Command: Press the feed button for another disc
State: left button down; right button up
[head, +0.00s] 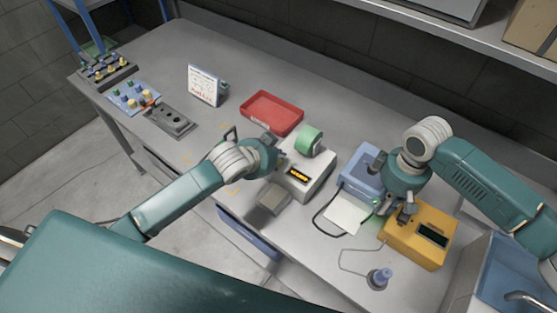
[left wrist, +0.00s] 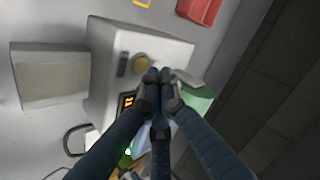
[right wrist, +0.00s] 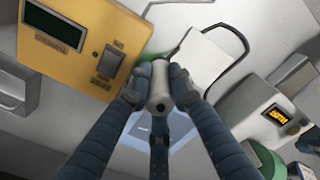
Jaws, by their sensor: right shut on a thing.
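In the head view, the left gripper (head: 282,156) is at the machine's left side. My right gripper (right wrist: 158,76) is shut on a pale grey cylinder (right wrist: 159,88), near the yellow box (head: 420,235).
A red tray (head: 271,113) lies behind the machine and a grey pad (head: 274,198) in front. A blue device (head: 360,182) with a white sheet (head: 343,216) is to the right. A corded blue knob (head: 380,278) stands near the front edge. The left table has holders and a card.

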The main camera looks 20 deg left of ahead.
dwell(0.5)
pick_arm(q)
jog(key=shift+f, duration=0.4)
jog(key=shift+f, duration=0.4)
dwell(0.7)
